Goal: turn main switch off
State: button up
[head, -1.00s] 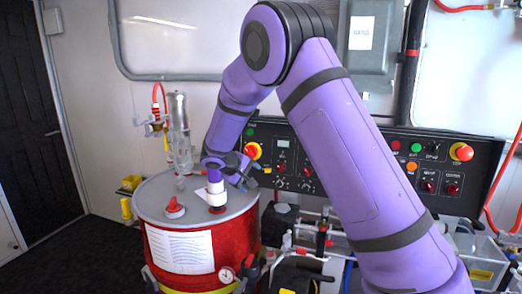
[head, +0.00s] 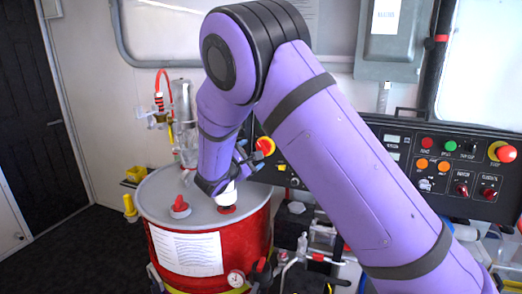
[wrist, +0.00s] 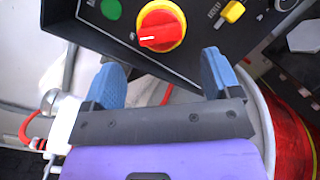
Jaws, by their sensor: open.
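A red rotary knob on a yellow round plate (wrist: 160,28) is at the top of the wrist view, on the black control panel, with a white mark on the knob pointing left. In the head view this knob (head: 265,146) shows at the panel's left end, close to my gripper. My gripper (wrist: 162,78) is open, its two blue fingers apart and nothing between them. The fingertips are just below the knob in the wrist view and do not enclose it. In the head view my gripper (head: 243,158) is small and partly hidden by my arm.
A red drum (head: 190,253) with a grey lid stands below my gripper. A green button (wrist: 111,9) and a yellow switch (wrist: 232,11) flank the knob. Another red knob on yellow (head: 501,152) is at the panel's right end. Clear dark floor lies at left.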

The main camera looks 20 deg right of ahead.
aim_at(263, 147)
jog(key=x, duration=0.6)
jog(key=shift+d, duration=0.1)
jog(key=c, duration=0.9)
